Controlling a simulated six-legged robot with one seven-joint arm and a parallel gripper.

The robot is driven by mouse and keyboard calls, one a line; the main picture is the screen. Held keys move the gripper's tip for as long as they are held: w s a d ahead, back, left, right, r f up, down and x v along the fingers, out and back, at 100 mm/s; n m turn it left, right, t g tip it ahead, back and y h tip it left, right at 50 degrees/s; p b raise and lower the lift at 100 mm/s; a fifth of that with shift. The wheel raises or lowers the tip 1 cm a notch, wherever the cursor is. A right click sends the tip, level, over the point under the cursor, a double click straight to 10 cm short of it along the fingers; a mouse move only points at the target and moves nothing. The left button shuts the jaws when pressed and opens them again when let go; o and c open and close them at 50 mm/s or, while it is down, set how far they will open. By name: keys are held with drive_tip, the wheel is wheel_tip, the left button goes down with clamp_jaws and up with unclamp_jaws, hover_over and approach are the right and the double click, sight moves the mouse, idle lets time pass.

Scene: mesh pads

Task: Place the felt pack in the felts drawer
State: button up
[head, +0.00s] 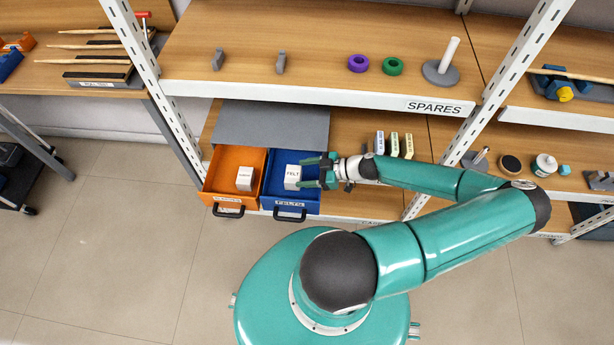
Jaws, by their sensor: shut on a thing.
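The felt pack (292,177) is a small white box with "FELT" printed on it. My gripper (311,174) is shut on it from the right, in or just above the blue felts drawer (290,209). The drawer is pulled open and has a black handle and a label on its front. I cannot tell whether the pack touches the drawer floor. The gripper's fingers hide the pack's right side.
An open orange drawer (236,201) with a white box (245,179) inside stands just left of the blue one. Several small boxes (393,144) stand on the shelf to the right. The "SPARES" shelf (310,94) lies above and behind the drawers.

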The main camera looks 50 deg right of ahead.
drive_tip(key=shift+d+f, duration=0.2)
drive_tip(key=shift+f, duration=0.05)
wheel_tip(320, 180, down, 3)
drive_tip(key=shift+w+d+f, duration=0.1)
drive_tip(key=shift+w+f, duration=0.05)
drive_tip(key=shift+f, duration=0.05)
drive_tip(key=o, duration=1)
drive_tip(key=v, duration=1.2)
